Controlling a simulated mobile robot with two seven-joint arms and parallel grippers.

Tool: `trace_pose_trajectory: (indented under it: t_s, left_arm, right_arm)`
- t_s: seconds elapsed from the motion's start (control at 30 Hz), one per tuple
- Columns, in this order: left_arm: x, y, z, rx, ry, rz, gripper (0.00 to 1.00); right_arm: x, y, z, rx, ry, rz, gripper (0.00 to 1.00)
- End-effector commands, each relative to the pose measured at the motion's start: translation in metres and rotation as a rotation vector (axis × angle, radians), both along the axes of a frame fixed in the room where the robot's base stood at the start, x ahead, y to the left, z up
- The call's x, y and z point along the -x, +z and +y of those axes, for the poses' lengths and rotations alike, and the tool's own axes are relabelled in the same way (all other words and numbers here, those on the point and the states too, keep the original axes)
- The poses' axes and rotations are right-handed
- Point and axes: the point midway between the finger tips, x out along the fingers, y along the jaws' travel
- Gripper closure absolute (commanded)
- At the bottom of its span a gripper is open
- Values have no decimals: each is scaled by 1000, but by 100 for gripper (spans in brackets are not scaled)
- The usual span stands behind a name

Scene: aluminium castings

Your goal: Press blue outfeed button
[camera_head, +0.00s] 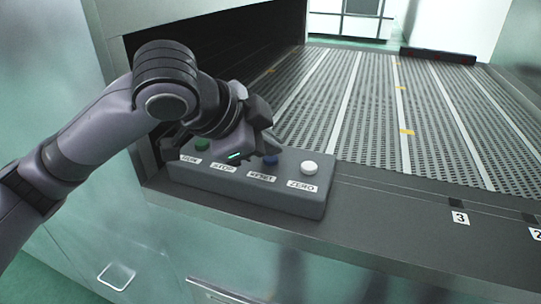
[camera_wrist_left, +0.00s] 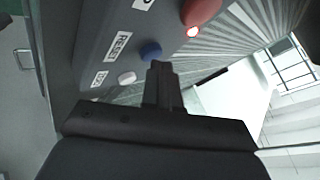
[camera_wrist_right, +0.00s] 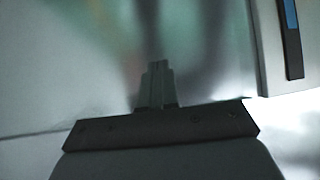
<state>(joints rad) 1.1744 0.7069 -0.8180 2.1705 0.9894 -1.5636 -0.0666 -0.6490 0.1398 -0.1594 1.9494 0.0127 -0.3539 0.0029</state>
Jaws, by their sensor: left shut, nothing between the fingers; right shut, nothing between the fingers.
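The blue button (camera_head: 270,159) sits on a grey control box (camera_head: 250,190), above the label RESET. My left gripper (camera_head: 262,142) is shut and empty, over the box beside the blue button and partly covering it. In the left wrist view the blue button (camera_wrist_left: 150,50) is just beyond the closed fingertips (camera_wrist_left: 160,68); I cannot tell whether they touch. My right gripper (camera_wrist_right: 157,72) is shut and empty, away from the box, and shows only in its own wrist view.
A red button (camera_wrist_left: 200,12), with a lit spot, shows in the left wrist view. A perforated conveyor bed (camera_head: 370,110) lies behind the box. Numbered tags (camera_head: 459,218) mark the front ledge.

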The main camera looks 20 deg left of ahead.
Motion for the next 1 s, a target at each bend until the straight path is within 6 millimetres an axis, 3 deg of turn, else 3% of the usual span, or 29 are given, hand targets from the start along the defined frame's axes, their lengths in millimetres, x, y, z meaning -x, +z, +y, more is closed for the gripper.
trace_pose_trajectory:
  t_s: [0.73,1.0]
  left_arm:
    - [0,-6,0,-1,1,2,100]
    - [0,4,0,-1,0,3,100]
  right_arm:
    - [0,-1,0,0,0,0,100]
    - [0,12,0,0,0,1,100]
